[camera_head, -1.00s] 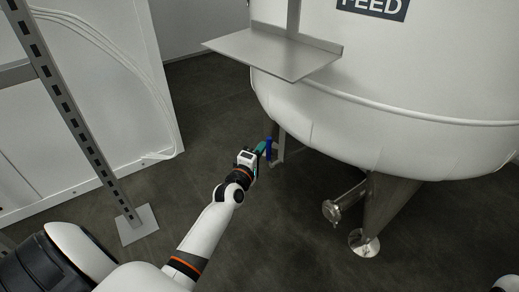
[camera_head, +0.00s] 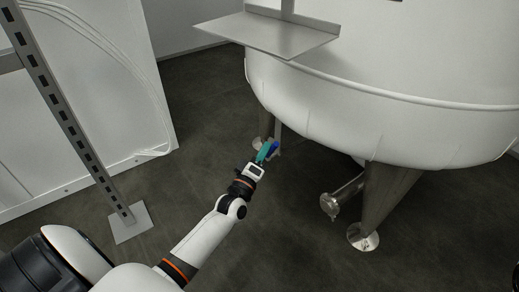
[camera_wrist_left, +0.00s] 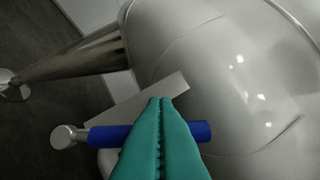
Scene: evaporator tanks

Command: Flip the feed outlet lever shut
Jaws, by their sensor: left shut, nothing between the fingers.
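The feed outlet lever has a blue handle (camera_head: 274,147), seen under the left part of the white feed tank (camera_head: 400,110). In the left wrist view the blue handle (camera_wrist_left: 110,136) lies level across the picture, with a round metal end at its left. My left gripper (camera_head: 267,153) is at the handle. Its green fingers (camera_wrist_left: 160,105) are shut with nothing between them and cross in front of the handle's middle, hiding that part. I cannot tell whether they touch it. My right gripper does not show.
Metal tank legs (camera_head: 388,200) stand on round feet on the dark floor. A flanged pipe (camera_head: 342,195) sticks out low beside one leg. A metal shelf (camera_head: 268,36) juts out above. A slotted post (camera_head: 70,120) stands at the left. The floor between post and tank is clear.

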